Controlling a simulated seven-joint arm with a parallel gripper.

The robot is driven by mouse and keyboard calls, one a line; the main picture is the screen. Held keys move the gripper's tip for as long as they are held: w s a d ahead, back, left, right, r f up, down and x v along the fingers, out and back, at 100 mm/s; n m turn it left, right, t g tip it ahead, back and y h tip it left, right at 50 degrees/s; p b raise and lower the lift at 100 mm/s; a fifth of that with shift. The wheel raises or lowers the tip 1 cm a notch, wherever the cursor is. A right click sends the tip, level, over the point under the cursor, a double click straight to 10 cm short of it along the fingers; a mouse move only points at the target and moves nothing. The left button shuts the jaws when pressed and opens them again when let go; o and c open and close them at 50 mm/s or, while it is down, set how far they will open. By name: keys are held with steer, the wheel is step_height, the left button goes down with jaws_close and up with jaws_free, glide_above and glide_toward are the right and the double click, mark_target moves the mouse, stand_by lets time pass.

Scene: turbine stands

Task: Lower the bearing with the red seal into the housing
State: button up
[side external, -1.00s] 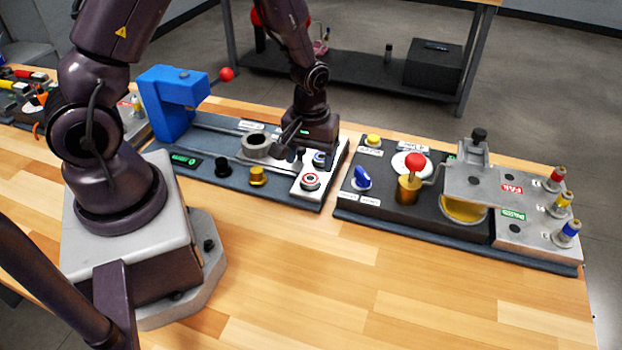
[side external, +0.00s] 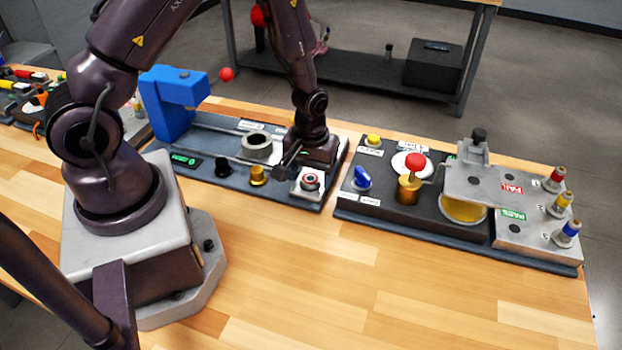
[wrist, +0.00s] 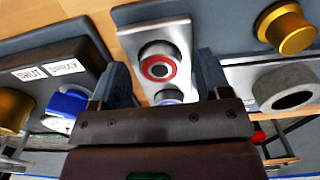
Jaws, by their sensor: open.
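The bearing with the red seal (side external: 310,181) sits upright on a pale plate at the front right of the left-hand station. In the wrist view its red ring (wrist: 158,68) shows between my two fingers, just beyond their tips. My gripper (side external: 291,167) is open and empty, fingers pointing down beside the bearing; contact cannot be told. A second bearing with a blue seal (wrist: 168,96) is partly hidden by my gripper in the wrist view. The grey ring-shaped housing (side external: 257,146), with an open hole, stands left of my gripper; it also shows in the wrist view (wrist: 291,87).
A gold part (side external: 258,175) and a black part (side external: 222,170) stand in front of the housing. A blue press frame (side external: 172,102) stands at the left. The right-hand station (side external: 400,215) carries knobs and a red-topped gold part. The front tabletop is clear.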

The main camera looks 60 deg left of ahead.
mark_target(310, 178)
jaws_close()
steer(key=shift+r, duration=0.25)
steer(key=shift+r, duration=0.7)
steer(key=shift+r, duration=3.05)
